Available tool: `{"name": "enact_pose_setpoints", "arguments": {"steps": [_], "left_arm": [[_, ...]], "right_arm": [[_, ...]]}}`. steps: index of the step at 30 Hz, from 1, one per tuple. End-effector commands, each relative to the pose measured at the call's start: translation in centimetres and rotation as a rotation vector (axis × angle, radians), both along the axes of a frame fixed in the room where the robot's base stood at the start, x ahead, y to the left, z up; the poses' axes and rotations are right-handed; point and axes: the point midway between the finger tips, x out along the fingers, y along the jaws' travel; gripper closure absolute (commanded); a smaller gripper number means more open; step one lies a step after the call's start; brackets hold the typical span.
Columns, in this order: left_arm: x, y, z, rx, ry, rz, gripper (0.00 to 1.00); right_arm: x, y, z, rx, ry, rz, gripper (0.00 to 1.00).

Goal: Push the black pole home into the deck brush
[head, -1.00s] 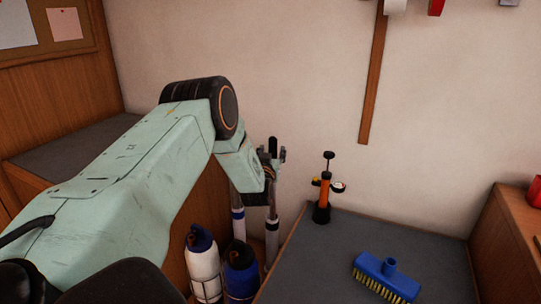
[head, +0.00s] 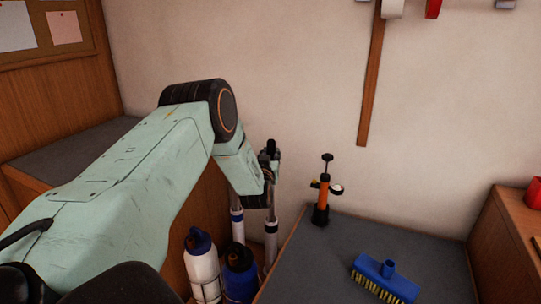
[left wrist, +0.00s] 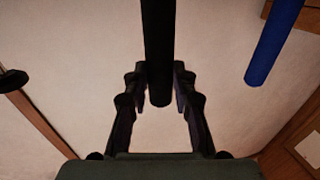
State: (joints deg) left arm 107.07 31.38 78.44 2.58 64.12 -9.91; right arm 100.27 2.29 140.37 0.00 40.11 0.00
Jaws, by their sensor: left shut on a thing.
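The black pole (left wrist: 158,45) runs down between the fingers of my left gripper (left wrist: 160,80) in the left wrist view. In the head view its dark tip (head: 271,145) stands just above my left gripper (head: 269,158), which is shut on it. The pole looks upright; its lower shaft (head: 271,228) shows below the wrist, and its foot is hidden by the counter edge and fenders. The blue deck brush (head: 370,265) lies on the grey counter at lower right, with its short socket (head: 388,267) facing up. My right gripper is not in view.
A second pole (head: 237,226), with a blue grip (left wrist: 275,40), stands beside the held one. A white fender (head: 202,268) and a blue fender (head: 240,272) stand before them. An orange pump (head: 322,200) stands at the back of the grey counter (head: 345,240). The wall is close behind.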

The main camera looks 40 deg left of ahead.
Motion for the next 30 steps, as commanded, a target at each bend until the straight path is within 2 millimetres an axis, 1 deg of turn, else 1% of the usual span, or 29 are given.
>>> {"name": "enact_pose_setpoints", "arguments": {"steps": [1, 6, 9, 12, 30], "left_arm": [[0.0, 0.0, 0.0, 0.0, 0.0, 0.0, 0.87], [0.0, 0.0, 0.0, 0.0, 0.0, 0.0, 1.0], [0.0, 0.0, 0.0, 0.0, 0.0, 0.0, 1.0], [0.0, 0.0, 0.4, 0.001, -0.002, 0.0, 1.0], [0.0, 0.0, 7.8, 0.002, -0.003, 0.0, 1.0]], "right_arm": [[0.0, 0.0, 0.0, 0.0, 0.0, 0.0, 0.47], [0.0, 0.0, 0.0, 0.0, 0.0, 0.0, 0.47], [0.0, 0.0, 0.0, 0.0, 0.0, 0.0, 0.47], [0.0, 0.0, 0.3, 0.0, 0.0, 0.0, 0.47], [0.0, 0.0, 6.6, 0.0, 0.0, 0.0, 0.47]]}}
